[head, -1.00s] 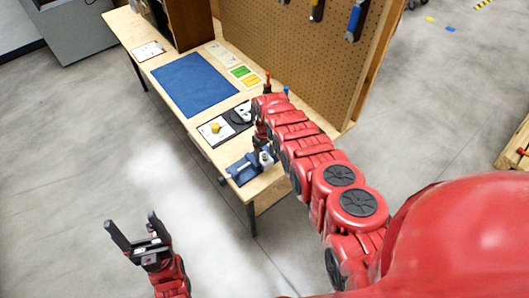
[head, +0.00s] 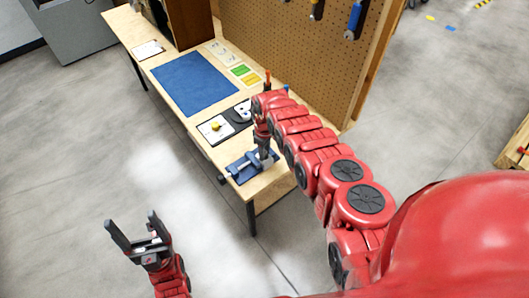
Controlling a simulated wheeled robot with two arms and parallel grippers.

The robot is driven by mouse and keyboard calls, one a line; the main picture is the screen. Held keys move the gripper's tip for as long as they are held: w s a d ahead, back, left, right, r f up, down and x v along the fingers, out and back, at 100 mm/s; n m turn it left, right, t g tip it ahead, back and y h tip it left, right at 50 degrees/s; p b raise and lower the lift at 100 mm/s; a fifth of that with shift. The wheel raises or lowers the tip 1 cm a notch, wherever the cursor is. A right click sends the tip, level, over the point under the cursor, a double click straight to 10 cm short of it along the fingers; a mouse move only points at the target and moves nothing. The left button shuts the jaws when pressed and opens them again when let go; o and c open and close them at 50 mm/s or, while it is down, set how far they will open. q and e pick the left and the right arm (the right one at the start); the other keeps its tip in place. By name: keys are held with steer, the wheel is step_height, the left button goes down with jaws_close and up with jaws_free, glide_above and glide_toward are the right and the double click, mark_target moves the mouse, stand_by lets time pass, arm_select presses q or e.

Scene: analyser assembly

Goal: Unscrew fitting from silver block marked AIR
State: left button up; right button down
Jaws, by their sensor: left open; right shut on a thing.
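My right gripper (head: 263,152) points down over the blue vise (head: 241,169) at the near end of the workbench. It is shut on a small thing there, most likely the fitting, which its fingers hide. The silver block marked AIR is at the vise, mostly covered by the gripper; its marking cannot be read. My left gripper (head: 137,233) is open and empty, over the floor well away from the bench.
The workbench (head: 222,148) carries a blue mat (head: 194,82), a board with a yellow part (head: 215,126), a black mat with a white part (head: 243,109), and green and yellow cards (head: 244,75). A pegboard (head: 290,50) stands along the back.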

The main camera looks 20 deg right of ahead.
steer(key=n+b, duration=0.1)
steer(key=n, duration=0.2)
steer(key=shift+f, duration=0.1)
steer(key=shift+n, duration=0.6)
steer(key=shift+d+n+b, duration=0.1)
steer(key=shift+n+b, duration=0.65)
steer(key=shift+n, duration=1.25)
